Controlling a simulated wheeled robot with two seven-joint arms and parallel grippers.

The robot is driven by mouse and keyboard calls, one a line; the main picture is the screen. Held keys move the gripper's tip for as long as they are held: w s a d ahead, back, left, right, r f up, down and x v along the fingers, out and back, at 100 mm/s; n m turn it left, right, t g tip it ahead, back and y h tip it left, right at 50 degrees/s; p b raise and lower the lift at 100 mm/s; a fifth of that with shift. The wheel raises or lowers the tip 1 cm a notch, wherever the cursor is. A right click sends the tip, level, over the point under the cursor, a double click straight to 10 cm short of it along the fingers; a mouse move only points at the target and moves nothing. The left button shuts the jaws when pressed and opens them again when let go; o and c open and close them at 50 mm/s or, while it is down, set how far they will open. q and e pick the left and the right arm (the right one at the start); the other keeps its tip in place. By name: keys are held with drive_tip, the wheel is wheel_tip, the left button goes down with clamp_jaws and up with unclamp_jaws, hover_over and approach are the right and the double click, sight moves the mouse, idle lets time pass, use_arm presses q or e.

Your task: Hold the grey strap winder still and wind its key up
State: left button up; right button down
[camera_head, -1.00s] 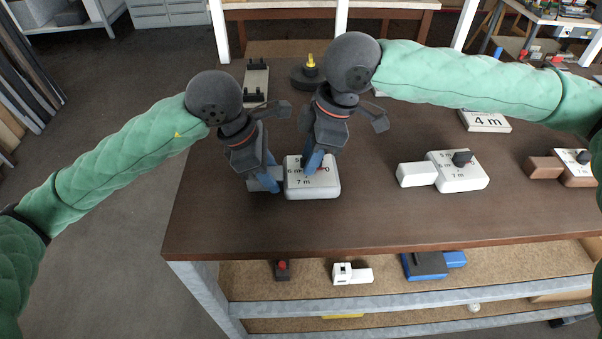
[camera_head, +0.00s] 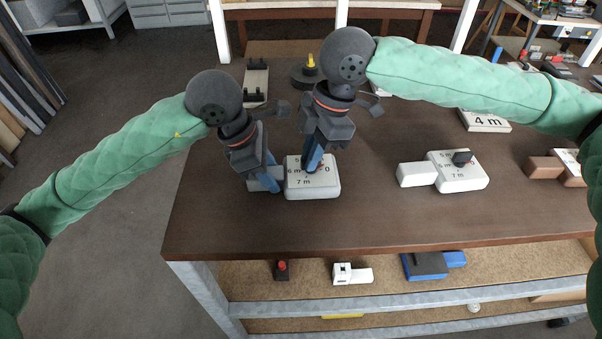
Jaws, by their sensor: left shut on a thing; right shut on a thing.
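The strap winder (camera_head: 313,188) stands on the left part of the brown bench, a pale box with dial marks "6 m", "7 m" and "0" on top. Its grey grip block (camera_head: 254,184) sticks out at its left side. My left gripper (camera_head: 271,182) is shut on that grip block. My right gripper (camera_head: 313,165) comes down from above and is shut on the key at the top of the box; the fingers hide most of the key.
A white winder (camera_head: 462,180) with a black key stands to the right on the bench top (camera_head: 380,225). A brown-gripped winder (camera_head: 545,168) is at the right edge.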

drive_tip(key=shift+n+g, duration=0.3)
drive_tip(key=shift+n, duration=0.6)
